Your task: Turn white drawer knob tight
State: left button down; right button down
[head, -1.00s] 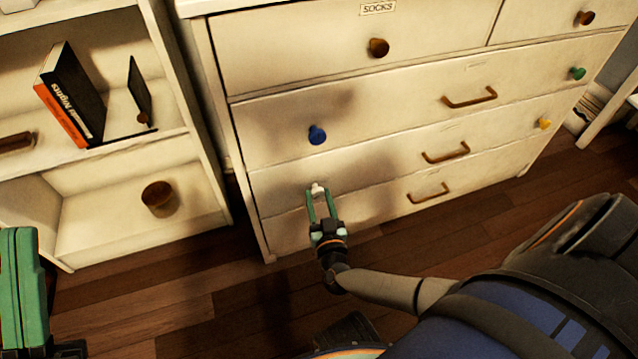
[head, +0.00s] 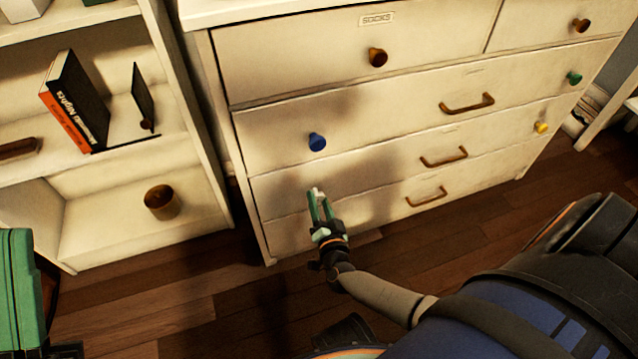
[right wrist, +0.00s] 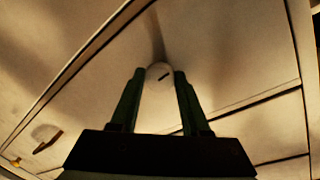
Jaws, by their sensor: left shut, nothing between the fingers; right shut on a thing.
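The white drawer knob (head: 317,190) is on the left side of the third drawer row of the cream dresser. My right gripper (head: 317,198) is shut on this knob, with its green fingers on either side of it. In the right wrist view the knob (right wrist: 158,88) sits between the two fingers, its rounded head showing a dark slot. The fingers partly cover the knob.
A blue knob (head: 317,142) is just above the white one. A brown knob (head: 377,57) and brown handles (head: 444,157) are on the dresser. An open shelf with books (head: 78,100) and a brown cup (head: 161,202) stands to the left. Wooden floor (head: 190,285) lies in front.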

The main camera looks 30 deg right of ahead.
jog(key=m, duration=0.2)
jog(key=shift+d+m, duration=0.1)
jog(key=shift+m, duration=0.2)
jog(key=shift+m+y, duration=0.5)
jog(key=shift+m, duration=0.7)
jog(key=m+y+b, duration=0.1)
jog(key=m, duration=0.3)
jog(key=shift+d+m+b, duration=0.1)
jog(key=shift+m+b, duration=0.25)
jog(key=shift+m, duration=0.05)
jog(key=m+y, duration=0.1)
jog(key=m, duration=0.2)
jog(key=shift+m, duration=1.7)
jog(key=shift+t, duration=0.3)
jog(key=shift+c, duration=1.9)
grip_release()
